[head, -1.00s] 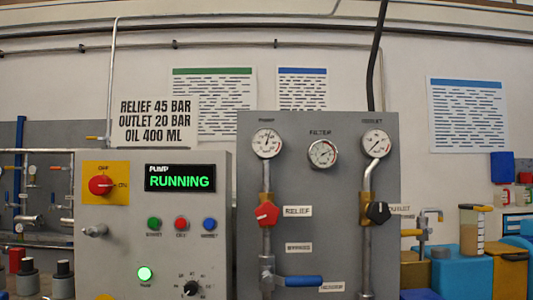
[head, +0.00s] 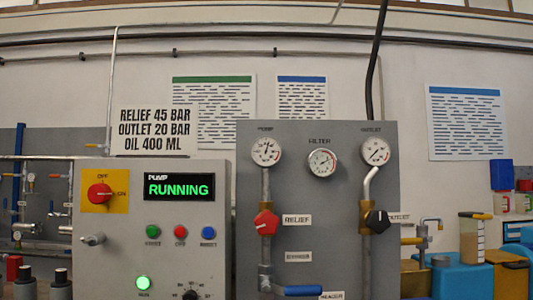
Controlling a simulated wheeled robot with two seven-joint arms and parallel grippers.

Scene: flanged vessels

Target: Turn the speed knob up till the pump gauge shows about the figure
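The pump gauge (head: 265,150) is a round white dial at the top left of the grey panel; its figures are too small to read. A black knob with scale marks around it, likely the speed knob (head: 190,296), sits at the bottom edge of the head view, partly cut off. The sign (head: 155,129) reads RELIEF 45 BAR, OUTLET 20 BAR, OIL 400 ML. The pump display (head: 179,187) reads RUNNING in green. Neither of my grippers is in view.
The control box holds a red switch (head: 99,194), green, red and blue buttons, and a lit green lamp (head: 143,283). The grey panel (head: 320,220) carries filter and outlet gauges, a red relief knob (head: 266,223), a black outlet knob (head: 377,221) and a blue-handled valve (head: 302,290).

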